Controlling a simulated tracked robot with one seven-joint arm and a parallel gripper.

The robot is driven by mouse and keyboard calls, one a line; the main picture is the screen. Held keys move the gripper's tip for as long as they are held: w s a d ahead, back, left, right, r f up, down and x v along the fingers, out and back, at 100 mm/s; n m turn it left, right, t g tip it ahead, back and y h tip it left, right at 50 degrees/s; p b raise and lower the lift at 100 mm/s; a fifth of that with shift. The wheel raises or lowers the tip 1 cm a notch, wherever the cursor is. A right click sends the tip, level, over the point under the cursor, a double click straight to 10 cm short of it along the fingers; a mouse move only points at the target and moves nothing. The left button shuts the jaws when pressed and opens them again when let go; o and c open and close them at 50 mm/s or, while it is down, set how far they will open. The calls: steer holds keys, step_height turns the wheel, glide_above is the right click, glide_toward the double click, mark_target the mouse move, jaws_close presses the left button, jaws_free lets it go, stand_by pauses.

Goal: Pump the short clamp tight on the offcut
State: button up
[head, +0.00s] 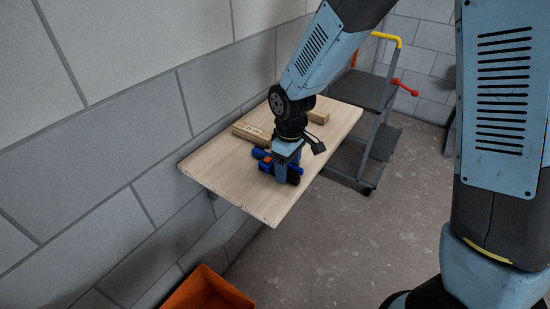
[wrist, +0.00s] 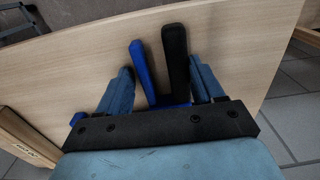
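The clamp (head: 262,154) is blue with a small orange part and lies at the wall side of my gripper, low over the board. In the wrist view its blue lever (wrist: 143,68) and black handle (wrist: 176,62) stand apart in a narrow V. My gripper (head: 281,172) points down, and its fingers (wrist: 162,66) straddle the lever and handle, one on each outer side. It looks open, with slim gaps at the tips; contact is hard to judge. A labelled wooden piece (head: 252,133) lies behind the clamp; I cannot tell whether it is the offcut. The clamp's jaws are hidden.
The pale wooden board (head: 228,184) is fixed along the grey block wall. Another wooden block (head: 318,116) lies at its far end. A grey step stand (head: 370,92) with a red knob is beyond the board. An orange bin (head: 207,290) is below its near end. The right-hand floor is clear.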

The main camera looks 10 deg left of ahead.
steer(key=shift+s+a, duration=0.2)
steer(key=shift+s, duration=0.2)
jaws_close()
stand_by(0.6)
steer(key=shift+c, duration=1)
jaws_free()
steer(key=o, duration=0.3)
steer(key=shift+w+d, duration=0.1)
steer(key=shift+w, duration=0.1)
steer(key=shift+o, duration=0.3)
steer(key=shift+w, duration=0.25)
steer(key=shift+s, duration=0.45)
jaws_close()
